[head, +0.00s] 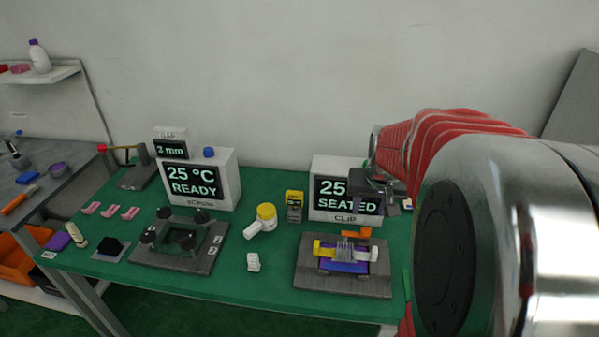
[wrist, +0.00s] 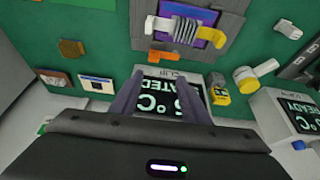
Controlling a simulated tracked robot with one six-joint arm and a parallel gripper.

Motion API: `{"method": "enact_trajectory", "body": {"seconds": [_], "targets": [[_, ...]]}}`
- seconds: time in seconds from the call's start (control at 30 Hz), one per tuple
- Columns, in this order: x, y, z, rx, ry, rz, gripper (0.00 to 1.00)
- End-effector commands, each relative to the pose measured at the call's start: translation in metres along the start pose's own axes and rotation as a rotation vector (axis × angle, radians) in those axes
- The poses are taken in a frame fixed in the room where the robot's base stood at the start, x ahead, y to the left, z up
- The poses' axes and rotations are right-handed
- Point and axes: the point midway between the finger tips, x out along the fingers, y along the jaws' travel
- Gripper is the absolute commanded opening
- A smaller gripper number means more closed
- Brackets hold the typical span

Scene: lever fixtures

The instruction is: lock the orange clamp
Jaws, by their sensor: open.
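The orange clamp (head: 357,233) is at the back edge of a grey fixture on the right part of the green table. In the wrist view the orange clamp (wrist: 164,56) lies beyond my fingertips, apart from them. The fixture plate (head: 318,284) carries a purple block with a finned silver part and a yellow lever (head: 323,249) at its left. My gripper (head: 372,196) is in front of the CLIP display, behind and above the clamp. In the wrist view my gripper (wrist: 156,90) is open, with nothing between its fingers. My arm covers the right side of the head view.
The CLIP display (head: 331,211), partly covered by my gripper, reads SEATED. A yellow gauge (head: 295,206) and a yellow-white tool (head: 263,219) are left of it. Another fixture (head: 183,239) and the SCREW display (head: 196,181) stand further left. Open green table lies before the fixtures.

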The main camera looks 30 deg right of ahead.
Motion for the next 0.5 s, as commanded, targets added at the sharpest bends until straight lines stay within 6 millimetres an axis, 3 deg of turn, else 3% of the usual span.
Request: {"method": "enact_trajectory", "body": {"seconds": [0.13, 0.5], "targets": [[0.0102, 0.0144, -0.005, 0.026, -0.005, 0.011, 0.42], [0.0111, 0.015, -0.0052, 0.027, -0.005, 0.011, 0.42]]}}
